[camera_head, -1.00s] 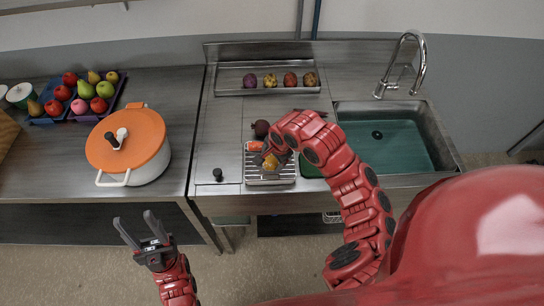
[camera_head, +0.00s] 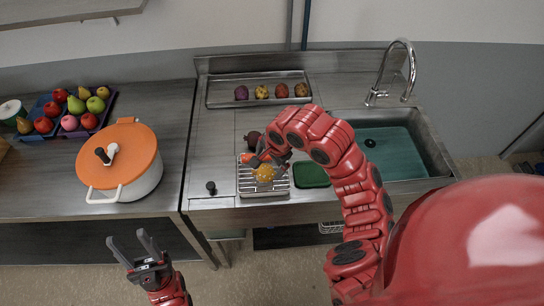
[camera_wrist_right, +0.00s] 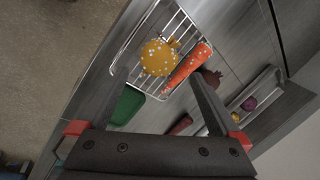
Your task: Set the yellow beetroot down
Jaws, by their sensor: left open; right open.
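The yellow beetroot (camera_head: 263,173) lies on the wire rack (camera_head: 248,188) at the front of the steel counter. In the right wrist view the yellow beetroot (camera_wrist_right: 159,57) rests on the rack's bars beside an orange carrot (camera_wrist_right: 187,65). My right gripper (camera_head: 268,158) is open and empty just behind and above the beetroot. In the right wrist view its two fingers (camera_wrist_right: 158,88) are spread apart, with the beetroot beyond them. My left gripper (camera_head: 134,249) is open and empty, low in front of the counter.
A dark beetroot (camera_head: 252,138) sits behind the rack. A green board (camera_head: 311,175) lies right of it, before the sink (camera_head: 385,150). A metal tray (camera_head: 222,98) with several vegetables stands at the back. A white pot with an orange lid (camera_head: 131,142) is at left.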

